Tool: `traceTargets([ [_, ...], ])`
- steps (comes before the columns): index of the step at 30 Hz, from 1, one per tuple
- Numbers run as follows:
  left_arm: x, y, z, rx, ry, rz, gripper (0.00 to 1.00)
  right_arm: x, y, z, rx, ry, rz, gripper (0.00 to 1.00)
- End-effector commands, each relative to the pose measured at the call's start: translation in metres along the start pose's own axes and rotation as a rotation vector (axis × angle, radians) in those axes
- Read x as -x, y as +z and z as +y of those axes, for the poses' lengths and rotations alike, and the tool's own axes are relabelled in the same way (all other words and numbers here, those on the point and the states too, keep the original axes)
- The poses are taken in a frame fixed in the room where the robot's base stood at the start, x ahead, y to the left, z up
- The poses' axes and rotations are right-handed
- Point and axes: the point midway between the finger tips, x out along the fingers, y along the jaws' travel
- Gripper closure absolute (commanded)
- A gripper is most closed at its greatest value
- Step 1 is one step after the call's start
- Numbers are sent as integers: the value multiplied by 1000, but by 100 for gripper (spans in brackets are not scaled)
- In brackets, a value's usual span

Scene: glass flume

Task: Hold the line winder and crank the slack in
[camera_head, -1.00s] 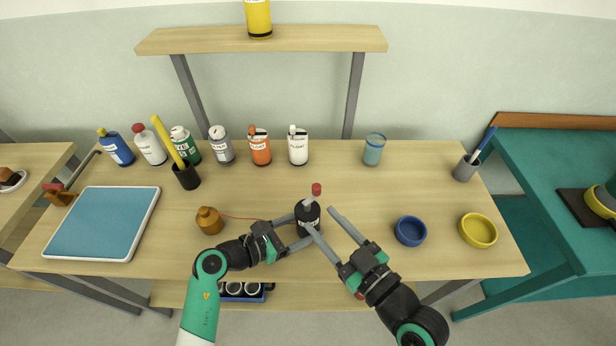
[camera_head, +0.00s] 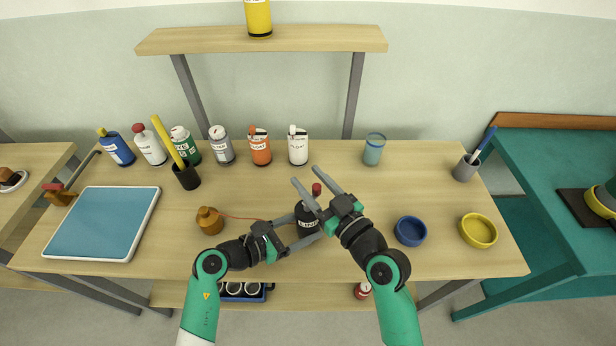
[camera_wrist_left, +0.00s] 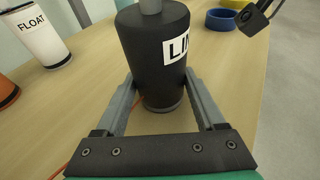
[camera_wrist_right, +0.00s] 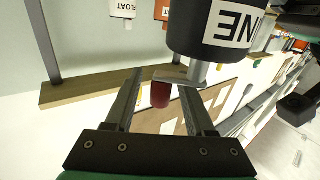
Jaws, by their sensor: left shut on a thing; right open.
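The line winder (camera_head: 306,219) is a black upright canister with a white label, standing on the table. A grey crank on top carries a red knob (camera_head: 316,189). My left gripper (camera_wrist_left: 160,84) is shut around the winder's body from the front left. My right gripper (camera_head: 304,174) is open over the winder's top. In the right wrist view the red knob (camera_wrist_right: 160,94) and part of the crank arm (camera_wrist_right: 180,78) show between its spread fingers. A thin red line (camera_head: 242,217) runs from a brown weight (camera_head: 209,220) toward the winder.
Several bottles stand along the back, including an orange one (camera_head: 259,148) and a white one (camera_head: 298,147). A blue bowl (camera_head: 410,232) and a yellow bowl (camera_head: 478,231) sit at right. A blue-topped tray (camera_head: 102,222) lies at left.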

Motion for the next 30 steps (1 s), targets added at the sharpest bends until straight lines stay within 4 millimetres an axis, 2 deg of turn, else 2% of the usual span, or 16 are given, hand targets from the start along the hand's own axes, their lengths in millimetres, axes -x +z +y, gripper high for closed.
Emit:
traceTargets([
  [3, 0, -2, 0, 1, -1, 4, 60, -8, 0, -1, 0, -1, -1, 45],
  [11, 0, -2, 0, 1, 0, 3, 60, -10, 0, 0, 0, 0, 0, 45],
  [20, 0, -2, 0, 1, -1, 3, 60, -9, 0, 0, 0, 0, -1, 98],
  [21, 0, -2, 0, 1, -1, 3, 60, -9, 0, 0, 0, 0, -1, 100],
  [30, 0, -2, 0, 1, 0, 3, 60, -9, 1, 0, -1, 11, -3, 100],
])
